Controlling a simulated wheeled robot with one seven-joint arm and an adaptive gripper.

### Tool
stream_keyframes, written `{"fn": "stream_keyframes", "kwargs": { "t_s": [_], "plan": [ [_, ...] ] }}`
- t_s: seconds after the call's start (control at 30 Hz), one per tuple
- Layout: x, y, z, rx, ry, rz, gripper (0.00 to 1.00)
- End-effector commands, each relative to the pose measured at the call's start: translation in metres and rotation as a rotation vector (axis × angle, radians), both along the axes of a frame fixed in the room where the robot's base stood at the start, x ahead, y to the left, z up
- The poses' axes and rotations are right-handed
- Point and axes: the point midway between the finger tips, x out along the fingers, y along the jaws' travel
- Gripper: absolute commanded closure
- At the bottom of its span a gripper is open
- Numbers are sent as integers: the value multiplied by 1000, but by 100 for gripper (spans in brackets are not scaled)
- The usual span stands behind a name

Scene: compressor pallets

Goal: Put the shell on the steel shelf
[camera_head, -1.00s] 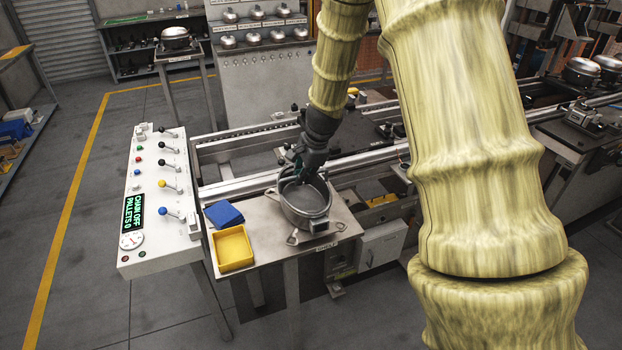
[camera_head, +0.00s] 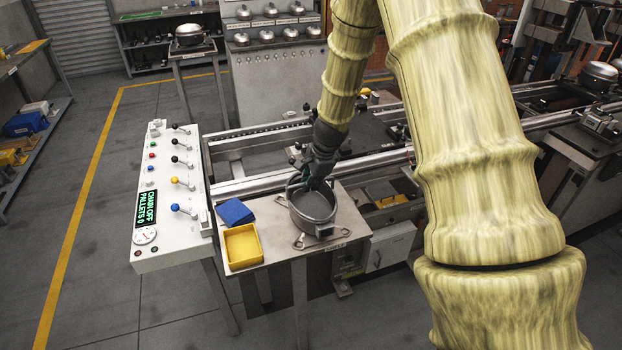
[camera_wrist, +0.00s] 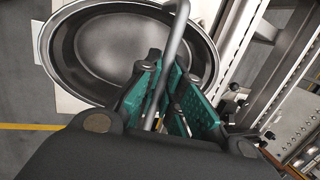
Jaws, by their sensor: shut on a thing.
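The shell (camera_head: 313,212) is a round, open grey metal pot. It is on or just over the small steel-topped table (camera_head: 345,222) in front; I cannot tell if it still touches the top. In the wrist view the shell (camera_wrist: 60,62) shows its open dark inside, with a bent grey tube (camera_wrist: 176,35) rising across it. My gripper (camera_head: 314,184) is at the shell's far rim. In the wrist view my gripper's green fingers (camera_wrist: 168,88) are closed around the tube. Several steel shelf tiers (camera_head: 270,23) stand at the back, holding shiny domed parts.
A blue block (camera_head: 235,212) and a yellow bin (camera_head: 243,246) sit left of the shell. A white lever panel (camera_head: 170,195) stands further left. The conveyor rails (camera_head: 250,187) run behind the table. Open floor lies at left.

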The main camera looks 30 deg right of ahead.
Motion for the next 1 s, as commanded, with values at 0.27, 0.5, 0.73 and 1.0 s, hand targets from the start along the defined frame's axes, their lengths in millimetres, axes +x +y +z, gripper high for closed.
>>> {"fn": "stream_keyframes", "kwargs": {
  "t_s": [0.27,0.5,0.73,1.0],
  "plan": [
    [0,0,-1,0,0,0,84],
    [0,0,-1,0,0,0,70],
    [0,0,2,0,-1,1,70],
    [-8,-2,31,-2,-3,1,70]
  ]
}}
